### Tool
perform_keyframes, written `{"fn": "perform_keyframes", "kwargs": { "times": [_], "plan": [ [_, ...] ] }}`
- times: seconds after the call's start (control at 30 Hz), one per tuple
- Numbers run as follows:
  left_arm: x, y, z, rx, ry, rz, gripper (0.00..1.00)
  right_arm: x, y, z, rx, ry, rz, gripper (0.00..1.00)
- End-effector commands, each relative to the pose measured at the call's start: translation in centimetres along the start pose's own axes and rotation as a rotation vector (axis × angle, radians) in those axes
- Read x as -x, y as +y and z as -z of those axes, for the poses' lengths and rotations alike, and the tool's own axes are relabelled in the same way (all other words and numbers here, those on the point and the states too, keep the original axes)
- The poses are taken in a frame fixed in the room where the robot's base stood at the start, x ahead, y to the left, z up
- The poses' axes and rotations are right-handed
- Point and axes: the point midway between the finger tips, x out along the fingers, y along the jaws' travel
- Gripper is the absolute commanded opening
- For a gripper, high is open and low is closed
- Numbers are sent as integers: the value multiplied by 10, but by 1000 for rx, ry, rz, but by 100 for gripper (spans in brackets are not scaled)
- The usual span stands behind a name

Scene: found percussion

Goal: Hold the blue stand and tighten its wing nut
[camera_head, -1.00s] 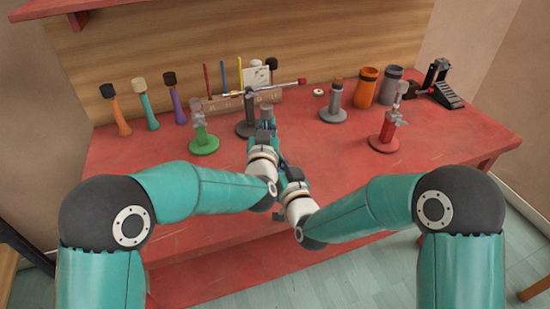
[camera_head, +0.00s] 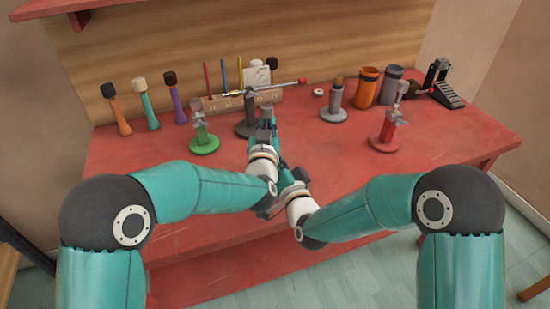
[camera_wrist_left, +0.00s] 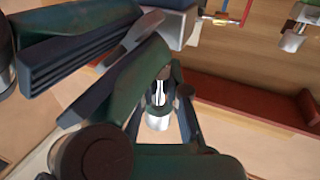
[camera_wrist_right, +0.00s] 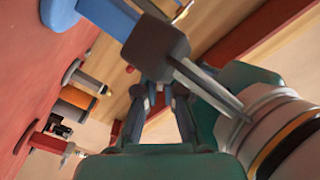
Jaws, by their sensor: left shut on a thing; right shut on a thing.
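The blue stand shows in the right wrist view as a bright blue base (camera_wrist_right: 58,13) at the top left; in the head view my arms mostly hide it. My left gripper (camera_head: 267,118) points away over the table, its fingers closed around part of the stand. In the left wrist view a silver cylinder (camera_wrist_left: 158,118) shows between its fingers. My right gripper (camera_wrist_right: 155,92) is closed close to the left one, low and to its right, at the wing nut. The wing nut itself is too hidden to make out clearly.
A green stand (camera_head: 203,143) is left of my left gripper, and a dark stand (camera_head: 246,129) with a red-tipped stick is just behind it. A red stand (camera_head: 385,140) is on the right. Mallets and cups line the back. The table (camera_head: 335,165) is clear at centre right.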

Motion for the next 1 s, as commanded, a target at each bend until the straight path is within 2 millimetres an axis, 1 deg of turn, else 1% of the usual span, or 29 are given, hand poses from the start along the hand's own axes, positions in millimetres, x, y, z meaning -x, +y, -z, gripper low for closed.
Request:
{"fn": "perform_keyframes", "kwargs": {
  "times": [0.3,0.6,0.8,1.0],
  "plan": [
    [0,-1,0,1,1,3,0,0,3,2,-302,6,-6,0],
    [0,-1,0,1,1,3,0,0,4,2,-547,9,-7,0],
    [0,-1,0,1,1,4,0,0,4,2,-653,10,-8,0],
    [0,-2,0,2,1,4,0,0,5,2,-706,10,-9,0]
  ]
}}
